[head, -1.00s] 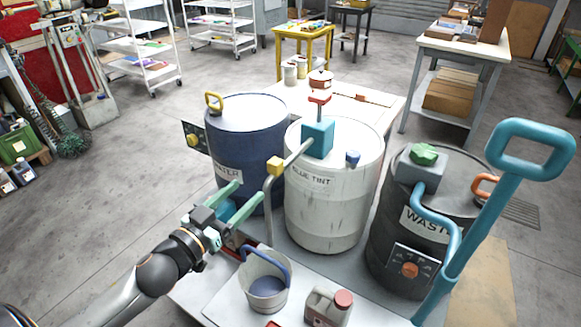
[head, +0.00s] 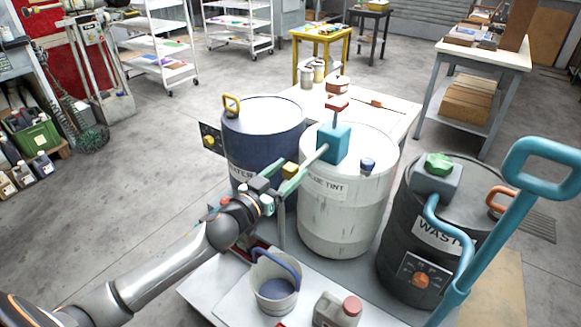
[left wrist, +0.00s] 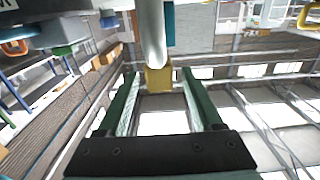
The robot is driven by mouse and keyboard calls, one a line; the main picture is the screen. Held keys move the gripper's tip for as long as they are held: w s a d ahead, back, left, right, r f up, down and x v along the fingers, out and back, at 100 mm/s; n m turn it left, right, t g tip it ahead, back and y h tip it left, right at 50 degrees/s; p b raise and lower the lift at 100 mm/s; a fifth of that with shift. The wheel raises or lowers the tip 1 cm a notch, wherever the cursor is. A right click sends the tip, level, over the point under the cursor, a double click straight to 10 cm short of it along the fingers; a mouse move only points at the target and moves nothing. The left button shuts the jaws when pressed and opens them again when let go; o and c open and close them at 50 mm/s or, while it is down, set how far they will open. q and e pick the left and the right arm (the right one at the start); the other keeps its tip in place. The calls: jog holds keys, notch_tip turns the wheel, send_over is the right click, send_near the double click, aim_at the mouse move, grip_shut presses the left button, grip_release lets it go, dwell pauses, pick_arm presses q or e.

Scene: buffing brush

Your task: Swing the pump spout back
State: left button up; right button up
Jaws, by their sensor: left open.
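The white tint drum (head: 345,215) stands mid-row in the head view, with a teal pump block (head: 333,144) and red handle (head: 337,103) on top. Its pale pump spout (head: 312,157) runs from the block down to the left, with a yellow block (head: 291,170) on it; my gripper partly hides its lower part. My left gripper (head: 284,178) is open at the yellow block. In the left wrist view, the spout (left wrist: 152,35) and its yellow block (left wrist: 158,79) are between the two green fingers, with gaps visible on both sides. My right gripper is not in view.
A blue water drum (head: 262,135) stands left and a dark waste drum (head: 405,240) right. A bucket with blue handle (head: 275,292) and a grey jug (head: 335,312) sit below on the white platform. A teal cart handle (head: 510,215) rises at right.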

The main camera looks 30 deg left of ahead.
pick_arm(q)
jog(key=shift+w+d, duration=0.15)
jog(key=shift+w, duration=0.5)
jog(key=shift+c, duration=0.2)
grip_shut()
dwell(0.9)
